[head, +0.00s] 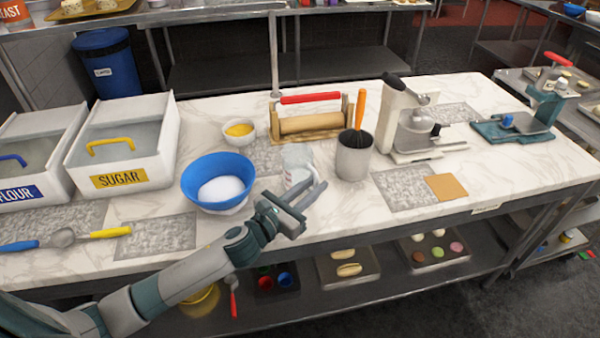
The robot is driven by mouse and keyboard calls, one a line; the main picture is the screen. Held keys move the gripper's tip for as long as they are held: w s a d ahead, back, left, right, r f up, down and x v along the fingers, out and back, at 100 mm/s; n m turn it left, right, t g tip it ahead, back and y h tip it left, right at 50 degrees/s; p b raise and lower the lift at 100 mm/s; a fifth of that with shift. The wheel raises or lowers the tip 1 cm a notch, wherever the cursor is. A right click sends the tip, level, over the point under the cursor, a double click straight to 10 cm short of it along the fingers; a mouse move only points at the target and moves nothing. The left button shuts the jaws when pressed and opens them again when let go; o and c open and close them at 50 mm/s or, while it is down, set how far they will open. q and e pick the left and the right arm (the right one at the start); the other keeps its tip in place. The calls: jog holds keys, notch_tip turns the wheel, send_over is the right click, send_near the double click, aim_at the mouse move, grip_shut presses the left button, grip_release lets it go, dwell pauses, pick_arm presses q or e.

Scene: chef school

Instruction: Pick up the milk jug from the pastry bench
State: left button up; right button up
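The milk jug (297,158) looks like a small pale, whitish container. My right gripper is not in view.
A blue bowl (218,168) of white powder stands close left of the jug. A grey utensil pot (354,160) stands close right, and a rolling pin stand (312,126) is behind. The sugar bin (118,182) is farther left. Bench space at the front right is mostly clear.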

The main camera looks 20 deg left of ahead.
pick_arm(q)
jog(key=shift+w, duration=0.1)
jog(key=shift+w+d+r+p, duration=0.1)
jog(key=shift+w+r+p, duration=0.1)
jog(key=shift+p, duration=0.1)
jog(key=p+x, duration=0.1)
jog(key=x, duration=0.3)
jog(key=shift+p, duration=0.4)
jog(key=shift+w+d, duration=0.15)
jog(key=shift+w, duration=0.15)
grip_shut()
